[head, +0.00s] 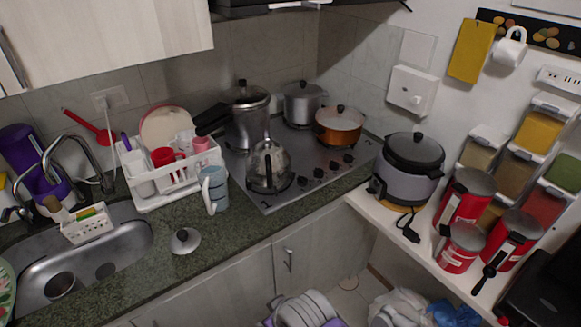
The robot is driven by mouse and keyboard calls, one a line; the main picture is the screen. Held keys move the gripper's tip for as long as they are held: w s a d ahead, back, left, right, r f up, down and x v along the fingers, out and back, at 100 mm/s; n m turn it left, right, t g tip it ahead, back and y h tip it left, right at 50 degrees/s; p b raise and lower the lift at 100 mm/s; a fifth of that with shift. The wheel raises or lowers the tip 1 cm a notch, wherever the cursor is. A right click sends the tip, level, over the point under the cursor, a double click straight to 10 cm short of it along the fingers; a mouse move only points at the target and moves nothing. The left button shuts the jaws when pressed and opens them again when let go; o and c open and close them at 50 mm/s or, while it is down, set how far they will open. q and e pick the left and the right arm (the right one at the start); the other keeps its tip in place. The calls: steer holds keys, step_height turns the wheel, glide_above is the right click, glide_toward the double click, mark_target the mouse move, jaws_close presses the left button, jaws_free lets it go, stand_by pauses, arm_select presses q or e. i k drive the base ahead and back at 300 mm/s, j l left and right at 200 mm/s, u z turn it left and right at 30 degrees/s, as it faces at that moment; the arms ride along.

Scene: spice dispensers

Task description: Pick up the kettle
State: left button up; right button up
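The kettle (268,168) is a shiny glass or metal pot with a dark handle. It stands upright on the front left burner of the steel stovetop (296,195). A light blue mug (214,190) stands on the counter just left of it. Neither of my grippers shows in the head view, so nothing is seen touching the kettle.
A pressure cooker (246,120) stands behind the kettle, its dark handle reaching left. An orange pot (338,126) and a steel pot (303,104) are on the other burners. A white dish rack (150,203) is at left. A loose lid (185,241) lies on the counter (232,236).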

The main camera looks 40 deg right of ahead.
mark_target(268, 159)
steer(key=l+z, duration=0.1)
steer(key=z, duration=0.95)
steer(key=k, duration=0.05)
